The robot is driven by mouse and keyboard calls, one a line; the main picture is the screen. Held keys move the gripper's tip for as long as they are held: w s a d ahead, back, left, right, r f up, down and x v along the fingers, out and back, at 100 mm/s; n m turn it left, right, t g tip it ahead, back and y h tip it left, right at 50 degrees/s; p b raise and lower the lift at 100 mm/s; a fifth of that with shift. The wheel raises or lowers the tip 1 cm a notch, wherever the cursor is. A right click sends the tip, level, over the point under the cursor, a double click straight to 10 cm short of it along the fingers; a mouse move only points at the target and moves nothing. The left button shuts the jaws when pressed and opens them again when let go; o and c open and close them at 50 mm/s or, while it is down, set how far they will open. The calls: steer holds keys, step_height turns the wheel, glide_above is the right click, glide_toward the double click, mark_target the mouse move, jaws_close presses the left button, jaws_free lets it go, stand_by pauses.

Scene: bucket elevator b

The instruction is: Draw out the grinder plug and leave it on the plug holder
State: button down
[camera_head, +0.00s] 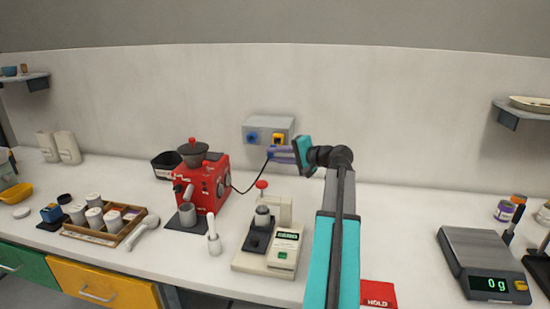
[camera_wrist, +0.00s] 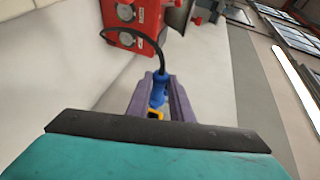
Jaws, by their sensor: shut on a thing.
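My gripper (camera_head: 281,153) is shut on the blue grinder plug (camera_wrist: 160,88), with its purple fingers on both sides of it. A dark cable runs from the plug to the red grinder (camera_head: 203,184). In the head view the fingers lie just below and in front of a grey wall box (camera_head: 270,127). The box carries a blue round outlet (camera_head: 252,137) and a yellow square fitting (camera_head: 279,138). A small yellow piece (camera_wrist: 155,114) shows behind the plug in the wrist view. I cannot tell which fitting is the plug holder, or whether the plug touches either.
A cream press-like device (camera_head: 268,240) stands on the counter below my arm. A wooden tray of jars (camera_head: 104,235) is at the left. A scale (camera_head: 482,262) and a red box (camera_head: 378,294) are at the right. The counter below the wall box is fairly clear.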

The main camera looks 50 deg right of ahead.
steer(key=shift+w+d, duration=0.6)
steer(key=shift+d, duration=0.3)
steer(key=shift+w+d, duration=0.55)
steer(key=shift+d, duration=0.3)
steer(key=shift+w+d+b, duration=0.3)
steer(key=shift+w+d, duration=0.2)
steer(key=shift+d, duration=0.25)
steer(key=shift+w+d+b, duration=0.3)
steer(key=shift+w+d, duration=0.15)
steer(key=shift+d, duration=0.3)
stand_by(1.9)
steer(key=c, duration=1.5)
jaws_free()
steer(key=shift+s, duration=0.1)
steer(key=b+v, duration=0.2)
steer(key=v, duration=1.1)
steer(key=shift+s+b, duration=0.3)
